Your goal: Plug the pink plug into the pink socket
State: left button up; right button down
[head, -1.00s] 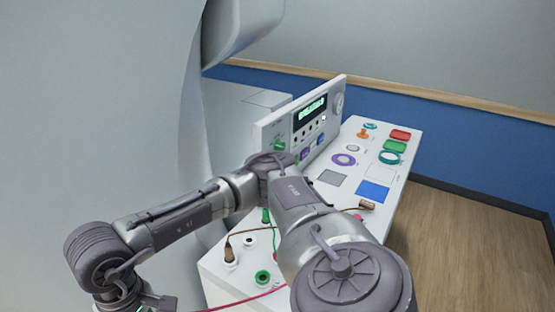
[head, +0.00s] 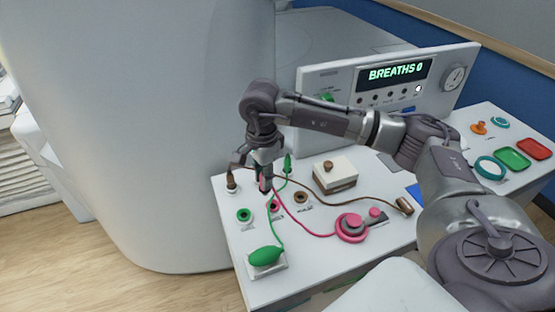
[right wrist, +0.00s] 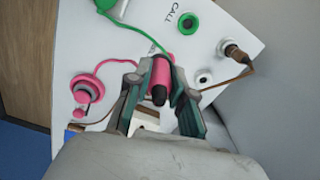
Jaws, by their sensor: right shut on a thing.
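The pink plug (right wrist: 161,74) is between the two fingers of my right gripper (right wrist: 158,104), its dark tip showing in the right wrist view. In the head view, my right gripper (head: 264,184) points down over the near left part of the white console, shut on the plug. The plug is mostly hidden by the fingers there. The pink socket (head: 275,206) is just right of and below the fingertips in the picture, between a green and a brown socket. The plug looks out of the socket and above the surface. My left gripper is not in view.
A pink cable runs to a pink round button (head: 351,226). A green bulb (head: 265,256), green socket (head: 244,215), brown socket (head: 301,197), brown plug (head: 231,181), green plug (head: 287,164) and white box (head: 335,178) stand close around. A display panel (head: 390,85) rises behind.

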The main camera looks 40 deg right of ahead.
pick_arm(q)
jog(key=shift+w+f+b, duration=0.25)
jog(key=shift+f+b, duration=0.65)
jog(key=shift+b, duration=0.05)
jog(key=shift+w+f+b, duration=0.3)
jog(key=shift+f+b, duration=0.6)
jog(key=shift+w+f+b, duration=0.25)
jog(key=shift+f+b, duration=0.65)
jog(key=shift+b, duration=0.05)
pick_arm(e)
jog(key=shift+w+d+f+m, duration=0.6)
jog(key=shift+f+m, duration=0.55)
jog(key=shift+f, duration=0.5)
jog(key=shift+w+d+f+m, duration=0.4)
jog(key=shift+d+f+m, duration=0.4)
jog(key=shift+f+m, duration=0.6)
jog(key=shift+w+d+f+m, duration=0.5)
jog(key=shift+d+f+m, duration=0.35)
jog(key=shift+f, duration=1)
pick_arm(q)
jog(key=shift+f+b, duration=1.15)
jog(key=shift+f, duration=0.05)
pick_arm(e)
jog(key=shift+a+f, duration=0.15)
jog(key=shift+f, duration=1.25)
jog(key=c, duration=0.9)
grip_release()
jog(key=shift+c, duration=0.2)
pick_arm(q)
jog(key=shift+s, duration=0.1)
